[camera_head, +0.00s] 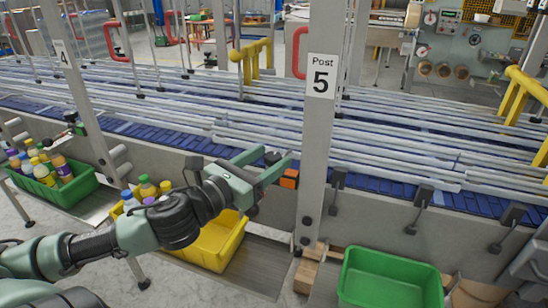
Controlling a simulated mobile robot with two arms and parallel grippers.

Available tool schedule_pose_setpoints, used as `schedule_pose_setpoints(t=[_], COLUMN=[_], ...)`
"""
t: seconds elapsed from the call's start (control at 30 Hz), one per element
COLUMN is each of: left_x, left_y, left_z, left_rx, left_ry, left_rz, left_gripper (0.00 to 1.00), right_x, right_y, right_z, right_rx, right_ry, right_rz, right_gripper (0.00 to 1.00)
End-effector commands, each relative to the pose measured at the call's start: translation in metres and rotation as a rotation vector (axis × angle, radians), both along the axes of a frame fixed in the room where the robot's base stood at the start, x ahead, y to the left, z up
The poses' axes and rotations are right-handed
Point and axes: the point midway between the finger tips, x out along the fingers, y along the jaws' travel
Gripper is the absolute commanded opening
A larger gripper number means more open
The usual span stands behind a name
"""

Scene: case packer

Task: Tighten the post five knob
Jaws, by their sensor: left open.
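The post five (318,150) is a grey upright with a white sign (321,76) reading "Post 5". My left gripper (272,162) is just left of this post, at the near side of the conveyor, with its green fingers apart. A small dark piece (271,158) shows between the fingers; I cannot tell whether it is the knob or whether the fingers touch it. An orange block (289,179) sits beside the post, just below the right finger. My wrist hides part of this area. My right gripper is out of view.
A yellow bin (222,243) with bottles stands below my arm, and a green bin (84,184) with bottles stands at left. An empty green bin (390,270) is at lower right. Post 4 (75,90) and dark rail clamps (425,193) stand along the conveyor (400,165).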

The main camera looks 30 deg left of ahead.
Motion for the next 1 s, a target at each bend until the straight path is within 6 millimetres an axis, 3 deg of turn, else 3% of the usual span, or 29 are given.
schedule_pose_setpoints(t=[0.3,0.67,0.9,1.0], left_x=[0.019,0.021,0.021,0.021], left_y=[-0.002,-0.002,-0.003,-0.003], left_z=[0.001,-0.001,-0.001,-0.001], left_rx=[-0.002,-0.001,-0.001,-0.001], left_ry=[-0.001,0.001,0.001,0.001], left_rz=[0.0,0.0,-0.001,-0.002], left_gripper=[0.57,0.57,0.0,0.0], right_x=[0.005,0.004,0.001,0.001], right_y=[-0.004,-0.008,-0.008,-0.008], right_z=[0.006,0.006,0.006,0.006], right_rx=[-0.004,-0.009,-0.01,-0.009], right_ry=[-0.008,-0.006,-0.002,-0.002], right_rz=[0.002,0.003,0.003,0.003], right_gripper=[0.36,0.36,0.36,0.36])
